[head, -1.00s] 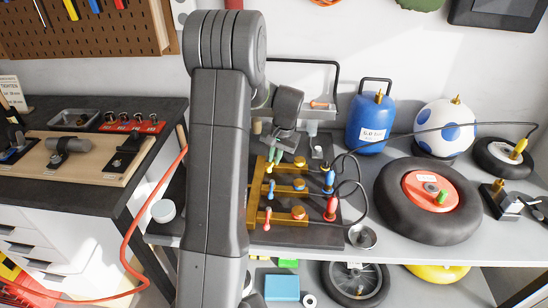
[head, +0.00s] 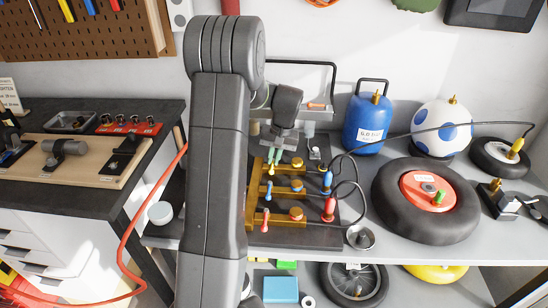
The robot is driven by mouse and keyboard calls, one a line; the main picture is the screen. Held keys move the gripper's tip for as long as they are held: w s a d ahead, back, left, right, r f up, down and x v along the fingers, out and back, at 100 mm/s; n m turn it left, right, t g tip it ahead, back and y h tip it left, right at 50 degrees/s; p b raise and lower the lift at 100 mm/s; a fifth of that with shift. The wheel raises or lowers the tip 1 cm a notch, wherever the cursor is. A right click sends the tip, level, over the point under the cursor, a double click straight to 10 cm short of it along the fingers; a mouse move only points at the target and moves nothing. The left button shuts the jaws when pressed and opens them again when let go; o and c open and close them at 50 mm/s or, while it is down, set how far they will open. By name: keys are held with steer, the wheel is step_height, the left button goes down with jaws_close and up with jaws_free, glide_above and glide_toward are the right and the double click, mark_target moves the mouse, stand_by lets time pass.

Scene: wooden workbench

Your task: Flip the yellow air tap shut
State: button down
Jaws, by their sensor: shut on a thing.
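The yellow air tap (head: 271,170) is at the back of a brass manifold (head: 252,205) on a dark board. Only a small part of its lever shows below my fingers. My gripper (head: 273,159) points down at this tap with its greenish fingertips together, shut on the yellow lever. The arm hides part of the manifold's left side, and the lever's exact angle is too small to tell. A blue tap (head: 269,188) and a red tap (head: 265,219) stand in the nearer rows, apart from my gripper.
Black hoses arch from blue and red connectors (head: 329,208) right of the manifold. A blue tank (head: 368,124), a spotted ball (head: 441,130) and a large tyre (head: 398,215) stand further right. A metal cup (head: 360,237) sits at the bench's front edge.

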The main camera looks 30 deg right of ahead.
steer(key=c, duration=1.5)
jaws_free()
steer(key=shift+r, duration=0.15)
steer(key=v, duration=1.3)
steer(key=shift+r+b, duration=0.3)
steer(key=shift+b, duration=0.05)
steer(key=shift+f, duration=0.1)
steer(key=x, duration=1.3)
steer(key=shift+f+p, duration=0.35)
